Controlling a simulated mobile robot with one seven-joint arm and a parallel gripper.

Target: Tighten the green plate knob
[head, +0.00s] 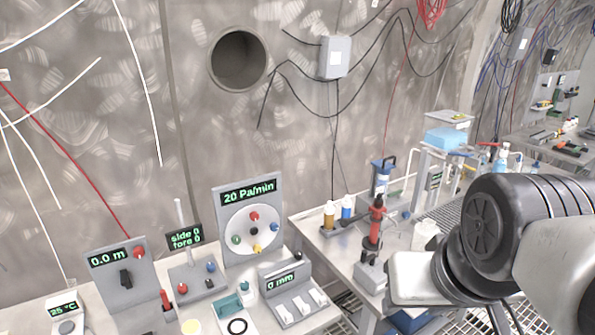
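The green plate knob (237,240) is a small round knob at the left of a round white plate (240,221). The plate is on an upright grey panel (222,204) whose display reads "20 Pa/min". A red knob (254,216) is near the plate's top and a yellow knob (257,249) near its bottom. I cannot tell from this view how tight the green knob is. My arm comes in from the right edge, well to the right of the panel. My gripper's fingers do not show.
Left of the panel stand a "0.0 m" unit (105,275) and a "side 0 fore 0" unit (190,265). A "0 mm" switch box (290,290) stands in front right. A side table with bottles (329,215) and a red-black tool (376,225) lies between panel and arm.

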